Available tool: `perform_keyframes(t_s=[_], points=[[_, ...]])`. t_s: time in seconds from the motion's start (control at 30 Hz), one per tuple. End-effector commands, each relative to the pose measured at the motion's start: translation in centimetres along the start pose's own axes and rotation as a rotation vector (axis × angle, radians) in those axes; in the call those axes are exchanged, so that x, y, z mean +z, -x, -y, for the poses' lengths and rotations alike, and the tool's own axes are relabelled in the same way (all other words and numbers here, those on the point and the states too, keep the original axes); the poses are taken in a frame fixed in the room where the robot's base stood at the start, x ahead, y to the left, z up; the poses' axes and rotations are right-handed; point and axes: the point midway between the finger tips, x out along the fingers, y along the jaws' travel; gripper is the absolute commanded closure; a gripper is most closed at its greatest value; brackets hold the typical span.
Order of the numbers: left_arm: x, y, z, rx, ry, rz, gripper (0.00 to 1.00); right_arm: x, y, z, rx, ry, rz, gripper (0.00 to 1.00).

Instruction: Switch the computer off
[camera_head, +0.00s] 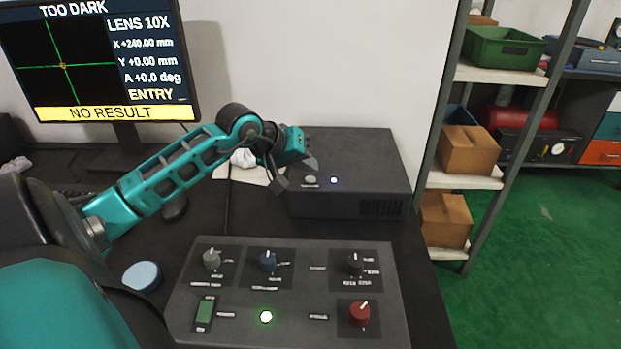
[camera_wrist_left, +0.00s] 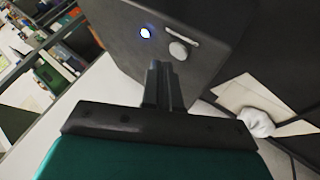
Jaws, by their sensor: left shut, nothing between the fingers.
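The computer is a dark box (camera_head: 355,150) standing on the desk, its front face towards me. A round grey button (camera_head: 310,180) and a lit blue-white light (camera_head: 333,180) sit on that face. The left wrist view also shows the button (camera_wrist_left: 179,50) and the glowing light (camera_wrist_left: 144,32). My left gripper (camera_head: 311,163) is shut and empty, close to the computer's front, just above the button in the head view. In the left wrist view its fingertips (camera_wrist_left: 159,68) point towards the computer near the button; I cannot tell whether they touch it. My right gripper is not in view.
A control panel (camera_head: 290,335) with knobs, a green switch and a lit lamp lies in front. A monitor (camera_head: 118,112) at back left reads "NO RESULT". A light blue disc (camera_head: 142,276) lies left of the panel. A shelf (camera_head: 470,178) with boxes stands right.

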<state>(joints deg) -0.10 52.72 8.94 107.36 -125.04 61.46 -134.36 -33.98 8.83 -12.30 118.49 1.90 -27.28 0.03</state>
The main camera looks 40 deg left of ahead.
Motion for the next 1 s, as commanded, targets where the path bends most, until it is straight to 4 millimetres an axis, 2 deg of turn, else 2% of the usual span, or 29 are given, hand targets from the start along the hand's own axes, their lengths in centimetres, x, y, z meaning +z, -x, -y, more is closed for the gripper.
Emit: perform_keyframes(t_s=[0.73,1.0], points=[[0.02,-0.03,0.02,0.000,0.000,0.000,1.00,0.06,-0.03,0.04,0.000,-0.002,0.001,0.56],[0.39,-0.55,0.42,-0.001,-0.003,0.000,1.00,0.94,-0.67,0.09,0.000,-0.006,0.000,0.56]])
